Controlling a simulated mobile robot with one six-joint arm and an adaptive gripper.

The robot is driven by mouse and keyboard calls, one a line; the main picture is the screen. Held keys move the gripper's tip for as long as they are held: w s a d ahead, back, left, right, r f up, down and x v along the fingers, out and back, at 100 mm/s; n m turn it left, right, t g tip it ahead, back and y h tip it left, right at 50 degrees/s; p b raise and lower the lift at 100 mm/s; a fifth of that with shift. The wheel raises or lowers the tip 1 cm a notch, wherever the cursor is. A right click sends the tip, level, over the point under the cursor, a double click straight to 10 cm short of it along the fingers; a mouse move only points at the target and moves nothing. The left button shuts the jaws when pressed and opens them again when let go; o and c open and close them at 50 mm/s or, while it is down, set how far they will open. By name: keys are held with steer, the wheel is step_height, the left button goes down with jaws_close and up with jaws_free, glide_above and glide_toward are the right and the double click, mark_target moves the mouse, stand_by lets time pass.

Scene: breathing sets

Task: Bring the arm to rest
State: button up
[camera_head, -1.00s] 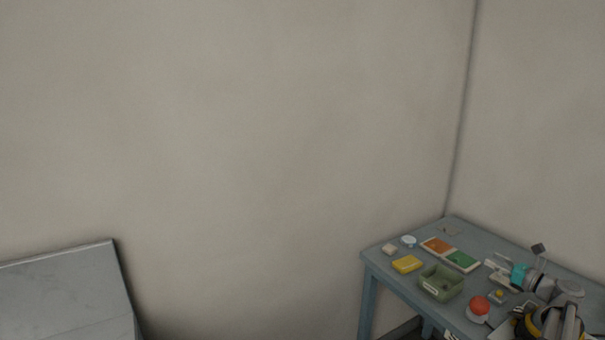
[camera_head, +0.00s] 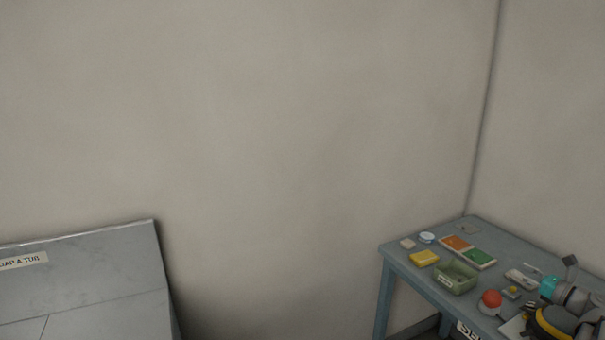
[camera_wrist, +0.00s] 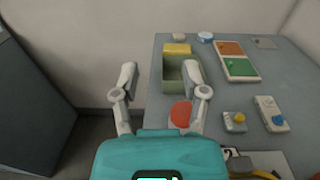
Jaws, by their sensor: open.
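My gripper (camera_wrist: 160,76) is open in the wrist view, its two pale fingers apart with nothing held between them. Its teal body fills the bottom of that view. In the head view, the teal wrist part of my gripper (camera_head: 549,286) is at the lower right, over the right part of the blue-grey table (camera_head: 410,268). The fingers are small and hard to make out there. In the wrist view, a green tray (camera_wrist: 170,85) and a red ball-like thing (camera_wrist: 180,114) lie beyond and below the fingers; contact is not visible.
The table holds a yellow block (camera_head: 425,258), an orange-and-green board (camera_head: 480,258), a small device with a yellow knob (camera_head: 511,292) and other small items. A grey slab-like surface (camera_head: 80,285) with a label stands at left. Bare wall and a gap lie between.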

steer(key=w+a+f+n+g+b, duration=0.2)
steer(key=a+f+n+g, duration=0.45)
steer(key=a, duration=0.75)
steer(key=w+a+f+n+g+b, duration=0.1)
steer(key=a+f+n+g+b, duration=0.15)
steer(key=a+f+n, duration=0.85)
steer(key=s+a+f+n+g+h+b, duration=0.2)
steer(key=s+a+f+n+h, duration=0.15)
steer(key=a, duration=0.35)
steer(key=s+a+f+n+g+h+b, duration=0.1)
steer(key=s+a+f+n+g+h, duration=0.15)
steer(key=s+a+f+n, duration=0.4)
steer(key=s+a+f+n+g+h+b, duration=0.1)
steer(key=s+a+n+g+h+b, duration=0.15)
steer(key=a, duration=0.65)
step_height(320, 180, up, 13)
steer(key=p, duration=1.2)
steer(key=shift+d+f+n+y+p, duration=0.2)
steer(key=shift+n+y+p, duration=0.2)
steer(key=shift+y, duration=0.05)
steer(key=shift+d, duration=0.1)
